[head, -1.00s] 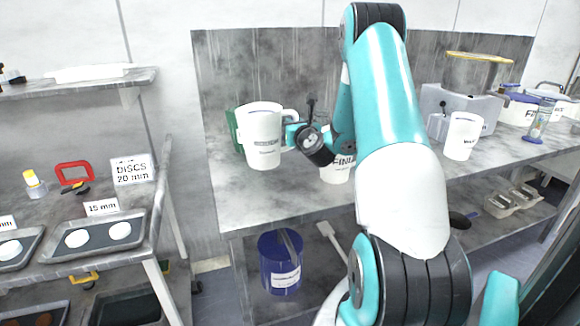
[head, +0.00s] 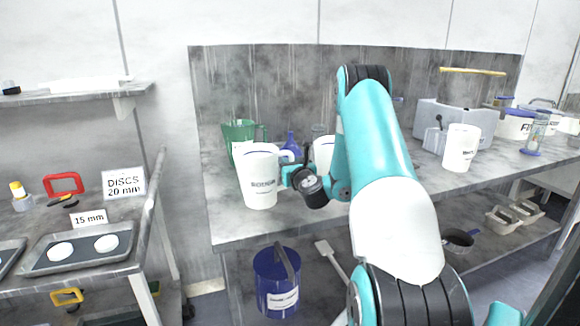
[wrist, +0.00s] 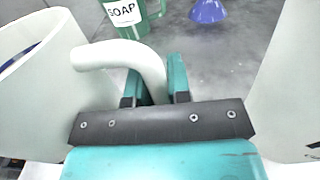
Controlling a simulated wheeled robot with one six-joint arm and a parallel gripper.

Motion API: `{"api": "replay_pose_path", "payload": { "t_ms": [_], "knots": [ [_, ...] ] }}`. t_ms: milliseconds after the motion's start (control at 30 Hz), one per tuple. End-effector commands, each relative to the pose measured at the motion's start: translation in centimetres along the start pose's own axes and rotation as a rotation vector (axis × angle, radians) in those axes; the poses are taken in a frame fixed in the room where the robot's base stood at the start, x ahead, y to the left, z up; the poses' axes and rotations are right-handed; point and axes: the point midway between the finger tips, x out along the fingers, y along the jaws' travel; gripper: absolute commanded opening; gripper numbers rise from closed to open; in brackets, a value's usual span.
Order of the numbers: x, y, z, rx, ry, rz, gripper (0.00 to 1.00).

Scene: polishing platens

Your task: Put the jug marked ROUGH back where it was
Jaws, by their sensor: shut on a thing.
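A white jug (head: 260,180) hangs upright at the left part of the grey bench; its dark marking is too blurred to read. My gripper (head: 288,177) is shut on its handle, at the jug's right side. In the wrist view, the jug (wrist: 35,95) is at the left and its curved handle runs between the fingers (wrist: 154,88). I cannot tell whether its base touches the bench. A second white jug (head: 322,152) stands just right, partly hidden by my arm; a white wall (wrist: 290,85) fills the wrist view's right. A third white jug (head: 460,148) stands further right.
A green SOAP jug (head: 238,132) and a blue funnel (head: 291,144) stand behind the held jug. A grey machine (head: 432,118) stands at the back right. The bench's front left (head: 235,225) is bare. A blue bucket (head: 276,285) is below.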

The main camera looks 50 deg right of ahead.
Motion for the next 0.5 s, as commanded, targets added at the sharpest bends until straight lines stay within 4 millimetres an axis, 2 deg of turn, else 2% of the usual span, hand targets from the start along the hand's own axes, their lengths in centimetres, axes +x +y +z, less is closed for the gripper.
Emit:
{"api": "replay_pose_path", "payload": {
  "t_ms": [33,67,133,167,500],
  "knots": [
    [0.01,-0.01,-0.33,0.001,0.000,0.000,0.00],
    [0.00,-0.01,-0.20,0.000,0.000,0.000,0.25],
    [0.00,0.00,-0.17,0.000,0.000,0.000,0.41],
    [0.00,0.00,-0.16,0.000,0.000,0.000,0.43],
    [-0.01,0.01,0.45,0.000,0.000,0.000,0.43]
  ]
}}
